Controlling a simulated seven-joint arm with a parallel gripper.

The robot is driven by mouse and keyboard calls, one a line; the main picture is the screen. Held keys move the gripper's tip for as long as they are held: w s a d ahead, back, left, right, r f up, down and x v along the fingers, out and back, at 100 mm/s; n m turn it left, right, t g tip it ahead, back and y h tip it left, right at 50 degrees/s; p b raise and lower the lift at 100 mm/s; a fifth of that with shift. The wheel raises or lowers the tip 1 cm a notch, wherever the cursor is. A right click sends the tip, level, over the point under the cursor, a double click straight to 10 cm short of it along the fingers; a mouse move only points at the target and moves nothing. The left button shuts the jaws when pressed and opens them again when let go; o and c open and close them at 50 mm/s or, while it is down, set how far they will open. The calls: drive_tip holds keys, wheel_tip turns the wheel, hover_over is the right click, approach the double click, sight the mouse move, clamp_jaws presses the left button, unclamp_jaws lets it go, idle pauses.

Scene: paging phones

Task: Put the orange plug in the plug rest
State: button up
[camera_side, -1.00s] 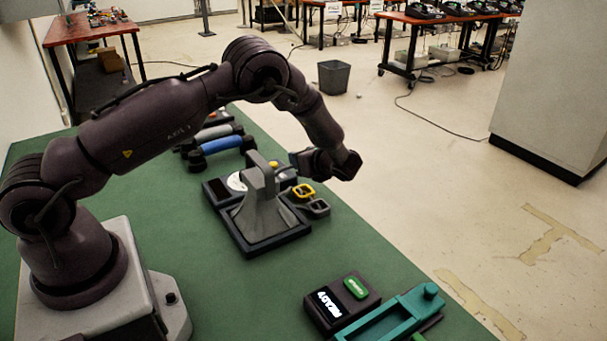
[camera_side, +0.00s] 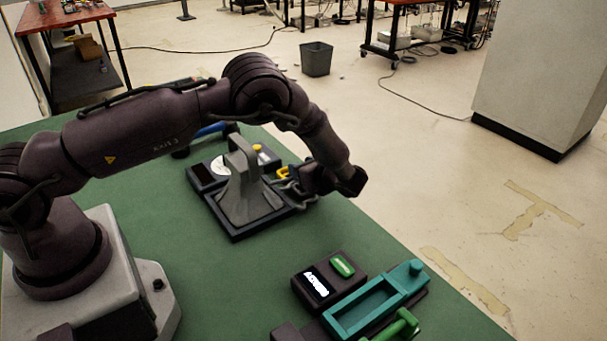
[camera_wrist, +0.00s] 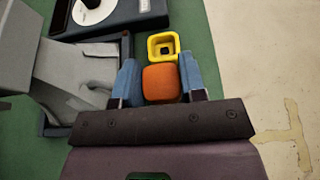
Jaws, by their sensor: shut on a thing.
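The orange plug (camera_wrist: 160,84) sits between the two blue-grey fingers of my gripper (camera_wrist: 159,74) in the wrist view, and the gripper is shut on it. A yellow square ring (camera_wrist: 151,47) lies just beyond the plug; it also shows in the side view (camera_side: 282,172). In the side view my gripper (camera_side: 294,188) is low at the right edge of the dark base, over where a grey square ring stood. The grey ring is mostly hidden there. I cannot tell which ring is the plug rest, or whether the plug is in or above one.
A grey upright cradle (camera_side: 243,190) stands on the dark base (camera_side: 237,234) close left of my gripper. A black box with a lit display (camera_side: 317,282), a teal tray (camera_side: 365,305) and a green handset (camera_side: 398,328) are at the front right. Green tabletop between them is clear.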

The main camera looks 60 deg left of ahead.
drive_tip(key=shift+f, duration=0.9)
drive_tip(key=shift+f, duration=0.25)
drive_tip(key=o, duration=0.9)
